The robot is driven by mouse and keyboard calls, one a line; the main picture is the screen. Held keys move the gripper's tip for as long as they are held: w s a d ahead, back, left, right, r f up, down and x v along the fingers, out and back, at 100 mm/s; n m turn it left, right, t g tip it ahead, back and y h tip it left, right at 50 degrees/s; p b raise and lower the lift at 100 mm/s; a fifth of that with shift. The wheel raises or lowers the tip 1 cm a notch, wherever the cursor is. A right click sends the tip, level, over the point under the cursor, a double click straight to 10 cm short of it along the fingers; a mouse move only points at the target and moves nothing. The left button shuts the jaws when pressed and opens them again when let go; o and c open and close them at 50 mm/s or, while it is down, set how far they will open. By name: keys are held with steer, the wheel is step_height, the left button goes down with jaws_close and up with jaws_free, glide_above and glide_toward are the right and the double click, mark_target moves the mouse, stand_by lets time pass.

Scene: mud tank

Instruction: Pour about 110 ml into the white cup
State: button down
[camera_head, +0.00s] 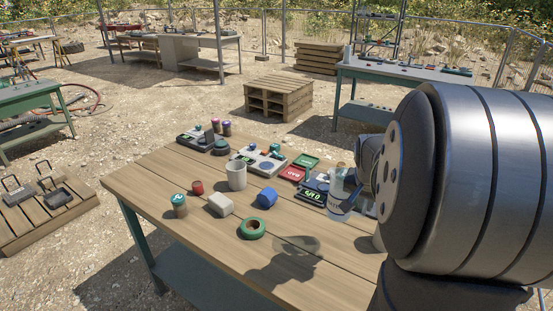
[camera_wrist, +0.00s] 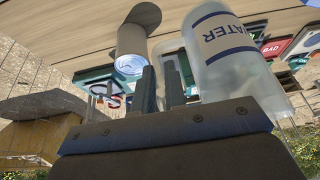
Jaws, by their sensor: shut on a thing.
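My gripper (camera_wrist: 158,82) is shut on a clear jug (camera_head: 342,194) labelled WATER, which also shows in the wrist view (camera_wrist: 226,52). The jug is over the right part of the wooden table, and its shadow falls on the boards. Its exact tilt and the grip point are hard to tell. The white cup (camera_head: 236,176) stands upright on the table, left of the jug and apart from it. In the wrist view a pale cup (camera_wrist: 131,42) shows its open mouth, with something bluish inside. I see no clear stream of water.

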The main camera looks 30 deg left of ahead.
steer(key=w+a+n+y, duration=0.2)
steer(key=w+a+n, duration=0.3)
steer(key=w+a, duration=1.25)
steer(key=w+a+f+n+g, duration=0.1)
steer(key=w+a+f+n, duration=0.1)
steer(key=a, duration=0.7)
steer(key=w+a+f+n+g+y, duration=0.1)
steer(key=w+a+f+n, duration=0.2)
steer(key=a, duration=0.6)
steer(key=shift+w+a+f+n+y, duration=0.15)
steer(key=shift+w+f+n+y, duration=0.3)
steer(key=shift+f, duration=0.9)
steer(key=shift+s, duration=0.1)
steer(key=shift+s+r+h, duration=0.1)
steer(key=shift+h, duration=0.15)
steer(key=s+a+r+n+t+h, duration=0.2)
steer(key=s+a+r+t+h, duration=0.3)
steer(key=r+t+h, duration=0.1)
steer(key=shift+s+a+t, duration=0.15)
steer(key=shift+s+t, duration=0.1)
steer(key=shift+t, duration=0.45)
